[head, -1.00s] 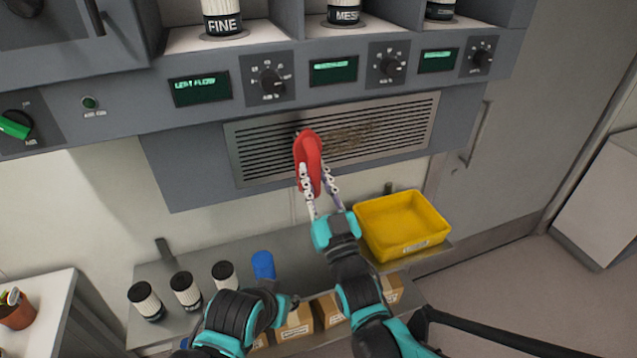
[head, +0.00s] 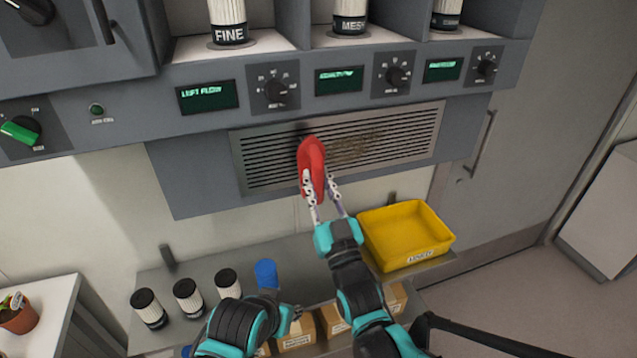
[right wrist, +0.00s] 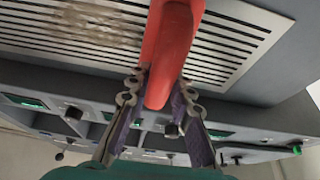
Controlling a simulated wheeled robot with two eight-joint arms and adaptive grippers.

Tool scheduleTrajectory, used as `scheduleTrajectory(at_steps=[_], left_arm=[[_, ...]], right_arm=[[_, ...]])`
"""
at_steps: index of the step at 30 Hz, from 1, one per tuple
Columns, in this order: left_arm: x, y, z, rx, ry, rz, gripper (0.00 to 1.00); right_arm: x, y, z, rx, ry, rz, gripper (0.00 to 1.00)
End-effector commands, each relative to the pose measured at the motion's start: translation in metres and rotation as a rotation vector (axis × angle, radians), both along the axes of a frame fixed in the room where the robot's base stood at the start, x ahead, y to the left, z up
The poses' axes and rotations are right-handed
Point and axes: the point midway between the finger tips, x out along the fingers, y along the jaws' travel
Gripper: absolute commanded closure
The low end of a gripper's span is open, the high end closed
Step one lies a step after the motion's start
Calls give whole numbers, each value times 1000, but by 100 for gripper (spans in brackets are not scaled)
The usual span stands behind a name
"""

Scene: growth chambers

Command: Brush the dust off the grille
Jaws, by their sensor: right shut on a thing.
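The metal grille (head: 262,166) is a slatted vent in the grey panel below the displays. A brown dust patch (head: 354,147) lies on its middle and right part. My right gripper (head: 320,186) is shut on a red brush (head: 311,158), held upright in front of the grille, left of the dust. In the right wrist view the red brush (right wrist: 172,55) stands between the fingers, with the grille (right wrist: 232,38) behind and the dust (right wrist: 95,22) at upper left. Whether the brush touches the slats I cannot tell. My left gripper (head: 291,316) is low, its fingers mostly hidden.
A yellow tray (head: 405,234) stands on the shelf at right. Several black-and-white jars (head: 187,297) and a blue-topped object (head: 266,272) stand at left. Small cartons (head: 330,322) sit below.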

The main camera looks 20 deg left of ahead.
Motion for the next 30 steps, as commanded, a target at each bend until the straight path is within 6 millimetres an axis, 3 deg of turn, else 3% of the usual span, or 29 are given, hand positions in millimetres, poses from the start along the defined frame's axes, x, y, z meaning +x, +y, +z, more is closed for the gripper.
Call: scheduleTrajectory(at_steps=[22,30], left_arm=[[0,0,-2,0,0,0,69],[0,0,-3,0,0,0,69]], right_arm=[[12,7,0,0,0,0,100],[22,-11,0,-1,0,-4,100]])
